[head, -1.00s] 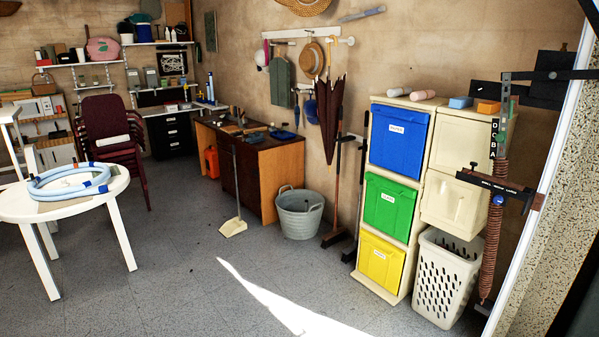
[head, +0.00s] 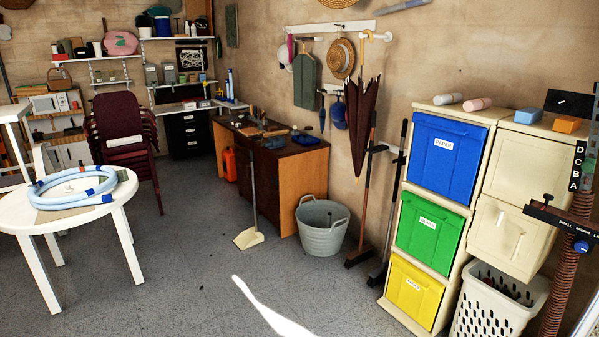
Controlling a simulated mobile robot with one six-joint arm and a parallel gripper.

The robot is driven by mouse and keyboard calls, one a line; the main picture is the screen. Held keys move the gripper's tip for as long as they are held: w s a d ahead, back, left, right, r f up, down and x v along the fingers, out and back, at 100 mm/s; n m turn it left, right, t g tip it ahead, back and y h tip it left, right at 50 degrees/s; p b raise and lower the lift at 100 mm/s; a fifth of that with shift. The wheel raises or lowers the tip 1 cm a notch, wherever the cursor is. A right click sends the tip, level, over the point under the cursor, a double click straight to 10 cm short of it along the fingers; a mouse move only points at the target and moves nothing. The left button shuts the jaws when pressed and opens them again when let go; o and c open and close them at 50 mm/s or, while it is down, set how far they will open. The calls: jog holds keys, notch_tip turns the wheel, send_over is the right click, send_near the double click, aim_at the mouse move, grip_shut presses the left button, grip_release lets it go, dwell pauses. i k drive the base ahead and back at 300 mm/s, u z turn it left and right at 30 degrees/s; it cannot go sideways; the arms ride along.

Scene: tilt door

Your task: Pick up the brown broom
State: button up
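The brown broom (head: 366,205) stands upright against the back wall, right of centre in the head view. It has a thin brown handle and a dark head resting on the floor. Its upper handle is close beside the hanging dark umbrella (head: 357,125). A second broom with a black handle (head: 394,200) stands just to its right. My gripper is not in view, so its state and its distance from the broom do not show.
A grey metal tub (head: 322,228) stands left of the broom. Cabinets with blue, green and yellow fronts (head: 442,157) and a white basket (head: 495,305) stand right. A white table (head: 75,212) is at the left. The middle floor (head: 190,285) is clear.

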aim_at(363, 253)
jog(key=u, duration=0.2)
jog(key=i, duration=1.7)
jog(key=u, duration=0.25)
jog(key=i, duration=2.2)
